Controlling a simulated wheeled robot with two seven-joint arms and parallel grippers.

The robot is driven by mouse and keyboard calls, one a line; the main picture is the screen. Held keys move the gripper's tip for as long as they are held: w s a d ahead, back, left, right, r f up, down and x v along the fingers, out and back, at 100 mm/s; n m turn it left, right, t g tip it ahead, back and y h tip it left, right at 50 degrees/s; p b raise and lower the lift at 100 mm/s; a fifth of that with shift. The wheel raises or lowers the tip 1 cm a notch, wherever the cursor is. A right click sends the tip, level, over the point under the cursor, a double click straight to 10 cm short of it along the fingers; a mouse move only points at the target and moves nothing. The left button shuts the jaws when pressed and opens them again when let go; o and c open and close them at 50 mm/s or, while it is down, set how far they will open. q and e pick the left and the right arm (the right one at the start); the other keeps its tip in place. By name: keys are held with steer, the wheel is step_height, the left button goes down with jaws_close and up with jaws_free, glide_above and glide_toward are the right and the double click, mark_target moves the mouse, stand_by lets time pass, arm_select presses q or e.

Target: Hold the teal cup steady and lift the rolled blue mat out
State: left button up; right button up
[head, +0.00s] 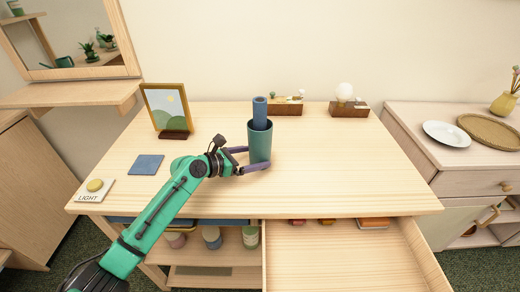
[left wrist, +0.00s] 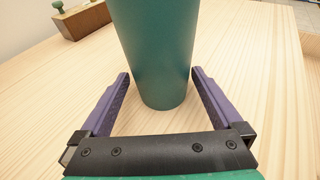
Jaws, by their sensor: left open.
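The teal cup (head: 259,146) stands upright on the wooden table. The rolled blue mat (head: 260,111) stands in it, its upper part rising above the rim. My left gripper (head: 258,159) is open, with its purple fingers on either side of the cup's lower part. In the left wrist view, the cup (left wrist: 158,50) rises between and beyond the two fingers (left wrist: 158,88). Gaps show between the cup and the fingers. The cup's top and the mat are out of that view. My right gripper is not in view.
Wooden boxes (head: 285,109) stand at the back. An open drawer (head: 340,258) juts out below the front edge. The table right of the cup is clear.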

arm_select(q)
steer(key=shift+w+d+f, duration=0.1)
steer(key=shift+w+d, duration=0.1)
steer(key=shift+d, duration=0.3)
steer(key=c, duration=1)
steer(key=shift+c, duration=0.2)
